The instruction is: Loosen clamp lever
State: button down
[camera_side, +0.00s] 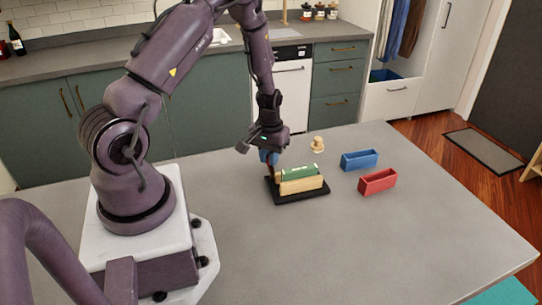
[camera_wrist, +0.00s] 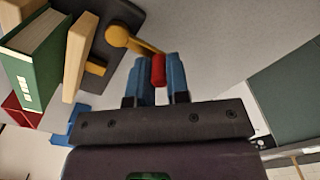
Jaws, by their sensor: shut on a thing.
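The clamp fixture has a black base (camera_side: 285,199) on the grey table. A green block like a book (camera_side: 299,172) sits between its tan wooden jaws (camera_side: 302,186); it shows in the wrist view (camera_wrist: 38,57) at the upper left. The clamp lever has an orange-yellow pivot and arm (camera_wrist: 118,37) and a red grip (camera_wrist: 158,71). My gripper (camera_wrist: 157,74), with blue fingers, is shut on the red grip, one finger on each side. In the side view my gripper (camera_side: 269,157) is at the fixture's left end and hides most of the lever.
A blue bin (camera_side: 360,160) and a red bin (camera_side: 377,182) stand right of the fixture. A small tan wooden piece (camera_side: 317,145) stands behind it. The table's front and right areas are clear. Green cabinets (camera_side: 208,110) stand beyond the table.

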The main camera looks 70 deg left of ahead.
dwell(0.4)
jog(key=c, duration=1.4)
grip_release()
jog(key=shift+r, duration=0.15)
notch_tip(320, 180, up, 13)
jog(key=shift+f, duration=0.1)
jog(key=shift+s, duration=0.1)
